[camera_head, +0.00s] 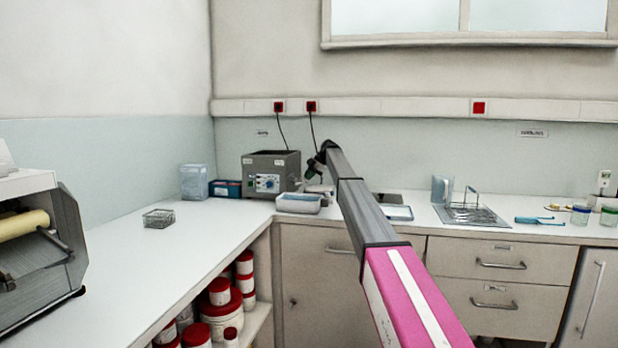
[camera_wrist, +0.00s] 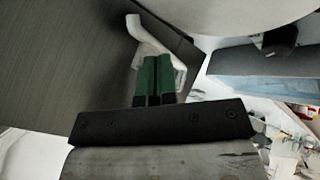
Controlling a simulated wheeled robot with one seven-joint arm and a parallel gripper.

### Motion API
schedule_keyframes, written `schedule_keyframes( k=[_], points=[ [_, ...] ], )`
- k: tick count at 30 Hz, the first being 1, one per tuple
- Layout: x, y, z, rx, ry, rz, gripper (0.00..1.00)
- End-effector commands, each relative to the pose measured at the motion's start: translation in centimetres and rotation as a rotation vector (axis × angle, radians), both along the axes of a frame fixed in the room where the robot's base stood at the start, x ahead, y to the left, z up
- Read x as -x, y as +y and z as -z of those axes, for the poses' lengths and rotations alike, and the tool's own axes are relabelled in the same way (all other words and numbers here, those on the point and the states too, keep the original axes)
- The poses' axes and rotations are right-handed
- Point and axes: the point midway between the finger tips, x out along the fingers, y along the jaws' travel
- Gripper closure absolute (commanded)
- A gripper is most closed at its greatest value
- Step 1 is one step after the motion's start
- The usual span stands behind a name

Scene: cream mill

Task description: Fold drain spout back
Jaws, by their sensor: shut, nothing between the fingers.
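The grey bath unit (camera_head: 270,172), with a dial and blue panel, stands in the back corner of the counter. In the wrist view its dark grey side wall (camera_wrist: 65,60) fills the left. A pale, bent spout (camera_wrist: 146,34) sits by that wall. My gripper (camera_wrist: 154,62) has its green fingers shut together with nothing between them. The fingertips overlap the spout in the picture, and pale parts show on both sides of them. I cannot tell whether they touch it. In the head view my gripper (camera_head: 314,170) is at the unit's right side, small and partly hidden by my arm.
A pale tray (camera_head: 300,203) stands in front of the unit. A wire basket (camera_head: 158,218) and clear container (camera_head: 194,182) are to the left. A jug (camera_head: 442,189) and rack (camera_head: 470,213) are to the right.

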Motion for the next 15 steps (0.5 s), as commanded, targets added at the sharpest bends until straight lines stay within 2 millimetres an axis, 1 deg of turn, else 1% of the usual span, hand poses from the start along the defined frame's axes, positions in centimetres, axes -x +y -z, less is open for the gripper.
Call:
schedule_keyframes(
  k=[9, 15],
  points=[
    [0.7, 1.0, 0.0, 0.0, 0.0, 0.0, 1.0],
    [0.8, 1.3, 0.0, 0.001, 0.0, 0.0, 1.0]
  ],
)
